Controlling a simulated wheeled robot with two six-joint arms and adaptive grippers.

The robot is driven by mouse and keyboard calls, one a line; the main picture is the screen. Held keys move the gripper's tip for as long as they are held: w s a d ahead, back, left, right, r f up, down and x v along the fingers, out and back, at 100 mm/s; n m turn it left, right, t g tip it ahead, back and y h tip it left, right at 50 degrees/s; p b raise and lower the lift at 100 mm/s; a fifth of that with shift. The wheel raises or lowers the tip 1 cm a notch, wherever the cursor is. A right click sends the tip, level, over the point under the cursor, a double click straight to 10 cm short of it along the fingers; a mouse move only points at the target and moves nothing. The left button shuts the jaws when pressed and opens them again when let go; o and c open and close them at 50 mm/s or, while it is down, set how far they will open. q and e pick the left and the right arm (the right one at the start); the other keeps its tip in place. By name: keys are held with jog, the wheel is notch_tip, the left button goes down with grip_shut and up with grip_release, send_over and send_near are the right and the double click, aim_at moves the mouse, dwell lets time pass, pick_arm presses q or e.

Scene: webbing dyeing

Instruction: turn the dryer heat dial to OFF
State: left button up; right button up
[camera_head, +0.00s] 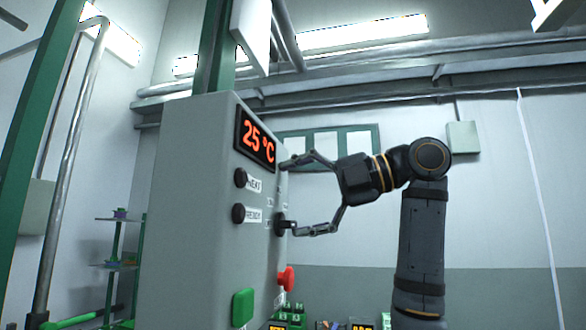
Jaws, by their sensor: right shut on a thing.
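A grey control cabinet (185,200) stands left of centre. Its red display reads 25 °C (257,140). A dark round dial (279,224) sits at the cabinet's right edge, seen nearly edge-on, with small markings beside it; its setting cannot be read. My right gripper (289,195) reaches in from the right, with its two fingers spread one above the other at that edge. The lower fingertip is at the dark dial and the gripper is shut on it, though the contact is partly hidden. My left gripper is not in view.
Two black lamps or knobs, labelled NEXT (240,178) and READY (238,213), sit below the display. Lower are a green button (243,307) and a red button (286,278). Green posts and pipes stand at left. Open space lies right of my right arm.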

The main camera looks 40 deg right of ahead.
jog(key=shift+s+d+r, duration=0.35)
jog(key=shift+s+r, duration=0.1)
jog(key=shift+r, duration=0.1)
jog(key=shift+c, duration=0.7)
jog(key=shift+s+d+f, duration=0.15)
jog(key=shift+s+d, duration=0.2)
jog(key=shift+d, duration=0.05)
jog(key=c, duration=0.3)
jog(key=shift+t, duration=0.3)
jog(key=v, duration=0.6)
jog(key=shift+s+f, duration=0.35)
jog(key=shift+s, duration=0.2)
jog(key=c, duration=0.3)
jog(key=s+d, duration=0.3)
jog(key=shift+s+d+f, duration=0.1)
jog(key=shift+s+f, duration=0.15)
jog(key=shift+s, duration=0.1)
jog(key=shift+w, duration=0.1)
